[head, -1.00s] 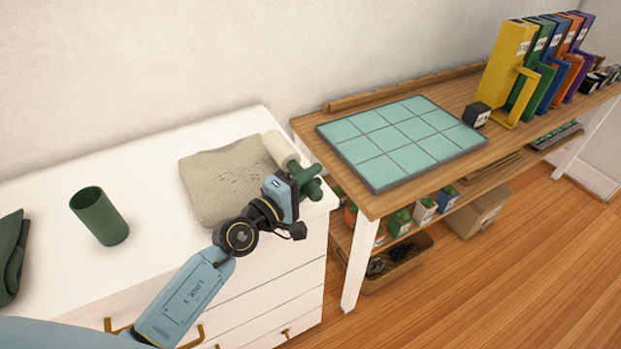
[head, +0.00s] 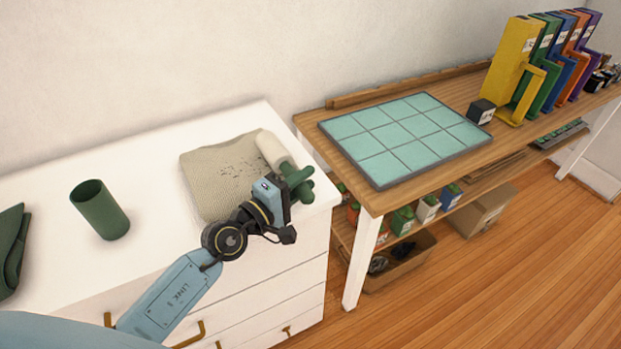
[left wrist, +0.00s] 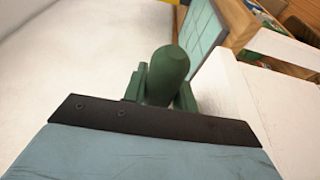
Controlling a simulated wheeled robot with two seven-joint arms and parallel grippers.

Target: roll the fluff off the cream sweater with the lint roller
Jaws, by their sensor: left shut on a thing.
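The cream sweater (head: 207,178) lies folded on the white dresser top, with dark specks of fluff (head: 232,170) on its middle and right part. My left gripper (head: 290,181) is at the sweater's right side, shut on the green handle of the lint roller. The lint roller's white roll (head: 270,149) is at the sweater's upper right edge; whether it touches the fabric I cannot tell. In the left wrist view the green handle (left wrist: 166,75) sits between the green fingers. My gripper and wrist hide the sweater's lower right corner. My right gripper is not in view.
A green cup (head: 100,210) stands on the dresser (head: 150,262), left of the sweater. A dark green folded cloth (head: 12,248) lies at the far left. A wooden table (head: 372,203) with a teal tiled mat (head: 432,160) and colored files stands to the right.

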